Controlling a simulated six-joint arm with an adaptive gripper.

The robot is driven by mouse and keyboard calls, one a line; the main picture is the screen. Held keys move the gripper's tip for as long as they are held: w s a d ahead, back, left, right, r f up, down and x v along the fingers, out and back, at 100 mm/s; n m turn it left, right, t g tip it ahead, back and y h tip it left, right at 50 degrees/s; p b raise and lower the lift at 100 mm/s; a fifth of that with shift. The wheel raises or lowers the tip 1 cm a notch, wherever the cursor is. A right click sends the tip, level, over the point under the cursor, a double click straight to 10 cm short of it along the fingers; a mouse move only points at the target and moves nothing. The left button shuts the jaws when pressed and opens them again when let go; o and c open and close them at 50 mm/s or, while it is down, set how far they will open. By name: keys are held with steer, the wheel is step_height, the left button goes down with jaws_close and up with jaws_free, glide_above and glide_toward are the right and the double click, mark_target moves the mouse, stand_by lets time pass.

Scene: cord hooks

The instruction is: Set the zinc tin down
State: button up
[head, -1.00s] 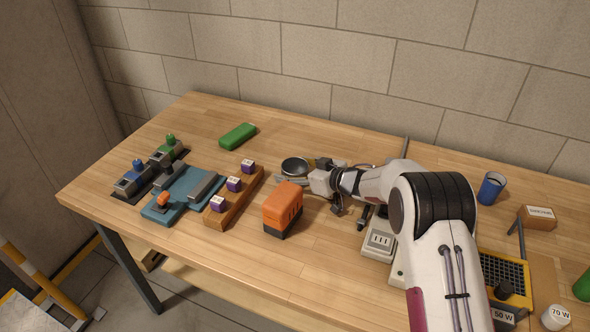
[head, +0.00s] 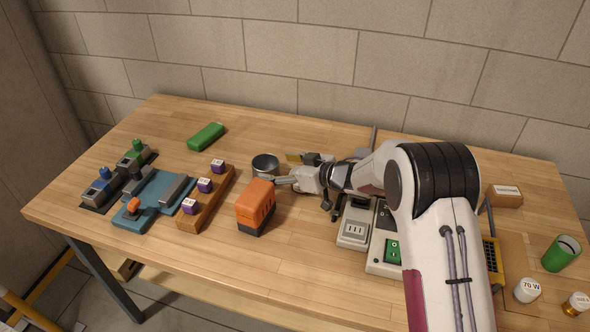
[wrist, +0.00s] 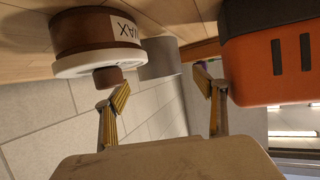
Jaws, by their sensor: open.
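The grey metal tin (head: 265,167), apparently the zinc tin, stands upright and open-topped on the wooden table, left of my gripper. No label on it is readable. My gripper (head: 286,170) is open, with its fingers pointing at the tin and apart from it. In the wrist view, the grey tin (wrist: 161,58) shows beyond the gap between the two fingertips (wrist: 162,90), with nothing held. The table appears at the top of that view.
The orange and black box (head: 256,204) stands close beside one finger. A brown jar marked WAX (wrist: 85,38) is near the other finger. A wooden rack with purple blocks (head: 207,199) lies to the left. Bare table surrounds the green case (head: 206,136).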

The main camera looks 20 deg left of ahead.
steer(key=shift+v, duration=2.95)
steer(key=shift+d, duration=0.1)
steer(key=w+d+r+m+t+h, duration=0.2)
steer(key=d+r+m+t+h, duration=0.45)
steer(key=d+r, duration=1.25)
steer(key=s+d+r+m+h, duration=0.2)
steer(key=s+d+h, duration=0.25)
steer(key=d, duration=0.55)
steer(key=s+d+m+g+h, duration=0.1)
steer(key=s+d+m, duration=0.1)
steer(key=s+d, duration=0.5)
steer(key=s+d+m+g+h, duration=0.1)
steer(key=s+d+m+h, duration=0.15)
steer(key=s, duration=0.75)
steer(key=s+f+g+y, duration=0.1)
steer(key=s+f+g, duration=0.1)
steer(key=s, duration=0.8)
steer(key=s+f+g+y, duration=0.1)
steer(key=s+f+g, duration=0.1)
steer(key=s, duration=0.8)
steer(key=shift+a+f+m, duration=0.2)
steer(key=shift+f+m, duration=0.1)
steer(key=shift+f, duration=0.3)
